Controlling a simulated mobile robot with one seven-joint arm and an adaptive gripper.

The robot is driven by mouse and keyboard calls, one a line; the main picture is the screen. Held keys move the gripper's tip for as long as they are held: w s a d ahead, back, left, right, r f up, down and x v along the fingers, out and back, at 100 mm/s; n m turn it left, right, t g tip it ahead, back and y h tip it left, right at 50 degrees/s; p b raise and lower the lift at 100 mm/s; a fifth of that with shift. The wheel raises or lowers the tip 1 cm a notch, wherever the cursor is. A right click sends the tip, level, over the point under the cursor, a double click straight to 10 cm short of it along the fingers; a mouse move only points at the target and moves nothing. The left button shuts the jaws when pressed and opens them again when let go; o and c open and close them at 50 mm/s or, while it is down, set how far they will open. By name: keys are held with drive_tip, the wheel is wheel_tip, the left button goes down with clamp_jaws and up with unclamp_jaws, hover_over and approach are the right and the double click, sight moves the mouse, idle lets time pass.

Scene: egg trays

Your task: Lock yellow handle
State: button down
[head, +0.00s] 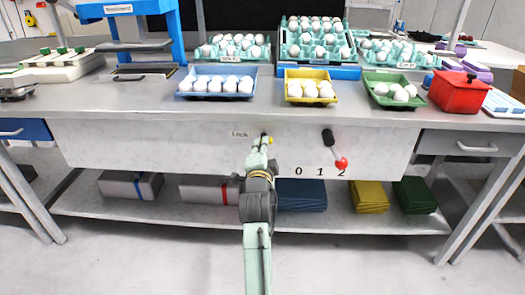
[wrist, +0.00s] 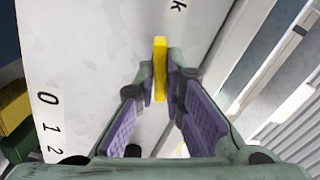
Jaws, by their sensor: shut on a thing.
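The yellow handle (wrist: 160,62) sits on the white front panel of the table, close to the "Lock" label. It shows between the purple-padded fingers of my gripper (wrist: 161,90) in the wrist view, and the fingers are shut on it. In the head view my gripper (head: 263,146) reaches up to the panel, and only a small bit of the yellow handle (head: 269,140) shows beside it. The "Lock" label (head: 240,134) is just to the left of it.
Blue, yellow and green trays of eggs and a red box (head: 456,93) stand on the tabletop. Folded trays lie on the shelf below.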

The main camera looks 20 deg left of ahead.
idle(0.3)
drive_tip(key=m+b, duration=0.1)
drive_tip(key=m, duration=0.2)
drive_tip(key=shift+m+b, duration=0.4)
drive_tip(key=c, duration=1.6)
unclamp_jaws()
drive_tip(key=shift+s, duration=0.1)
